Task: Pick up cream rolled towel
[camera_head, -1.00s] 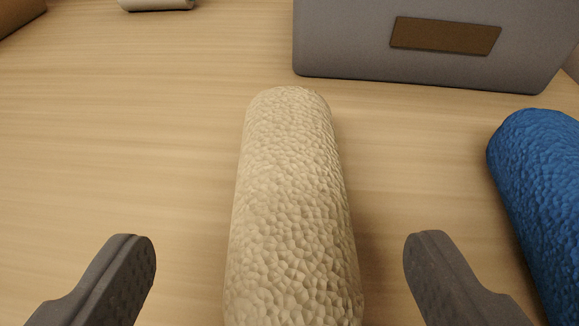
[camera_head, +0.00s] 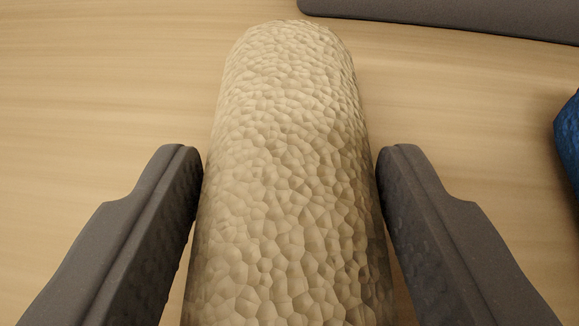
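The cream rolled towel (camera_head: 290,180) lies lengthwise in the middle of the view, with a pebbled surface. Its near end runs out of the bottom of the picture. My gripper (camera_head: 290,168) has one dark grey finger on each side of the towel. The fingertips sit against its left and right sides, around its middle length. The fingers look shut on the towel. The towel appears to be at the wooden surface, and I see no clear lift.
The wooden surface (camera_head: 90,90) is bare to the left. A grey box (camera_head: 450,15) shows only its lower edge at the top right. A blue rolled towel (camera_head: 570,140) is partly in view at the right edge.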

